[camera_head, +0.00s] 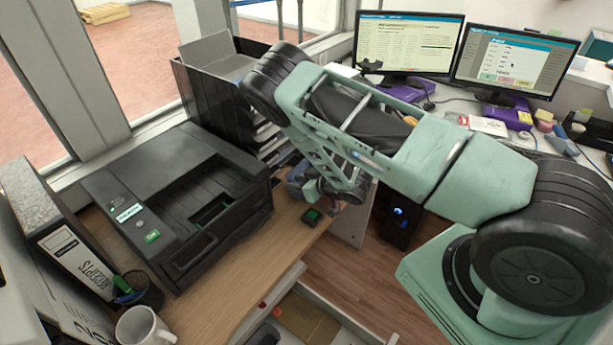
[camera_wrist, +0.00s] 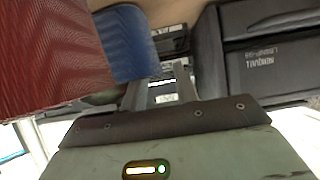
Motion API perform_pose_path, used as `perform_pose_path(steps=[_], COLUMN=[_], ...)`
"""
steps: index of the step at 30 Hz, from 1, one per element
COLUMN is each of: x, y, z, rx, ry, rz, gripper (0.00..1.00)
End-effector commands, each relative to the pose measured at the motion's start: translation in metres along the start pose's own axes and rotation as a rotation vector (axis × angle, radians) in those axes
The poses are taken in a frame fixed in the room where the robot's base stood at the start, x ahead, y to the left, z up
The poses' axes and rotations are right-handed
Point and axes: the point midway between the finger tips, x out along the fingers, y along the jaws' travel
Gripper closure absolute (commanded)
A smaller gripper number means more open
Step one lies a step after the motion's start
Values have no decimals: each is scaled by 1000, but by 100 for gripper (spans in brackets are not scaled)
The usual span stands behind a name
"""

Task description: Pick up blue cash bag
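A blue cloth-like item (camera_wrist: 130,45), which looks like the blue cash bag, shows in the wrist view ahead of the left finger. A bluish patch (camera_head: 296,178) shows in the head view on the counter beside the black trays, largely covered by my arm. My gripper (camera_wrist: 162,84) has its two fingers apart, with a gap between them. No grip on the blue item can be seen. In the head view my gripper is low over the counter and mostly hidden behind my arm.
A red ribbed item (camera_wrist: 45,55) fills the upper left of the wrist view, close to the blue one. In the head view a black printer (camera_head: 180,200) and stacked black trays (camera_head: 215,95) border the spot. A small dark device (camera_head: 312,217) lies near the counter edge.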

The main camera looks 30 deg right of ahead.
Motion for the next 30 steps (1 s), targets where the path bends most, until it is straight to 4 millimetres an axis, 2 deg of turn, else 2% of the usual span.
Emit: perform_pose_path(steps=[4,11,14,15,30], x=[11,13,12,12,11], y=[-1,0,0,0,0], z=[-1,0,0,0,-3], rx=[-1,0,0,0,2], ry=[1,0,1,1,1], rz=[-1,0,0,0,0], gripper=[70,70,98,100,100])
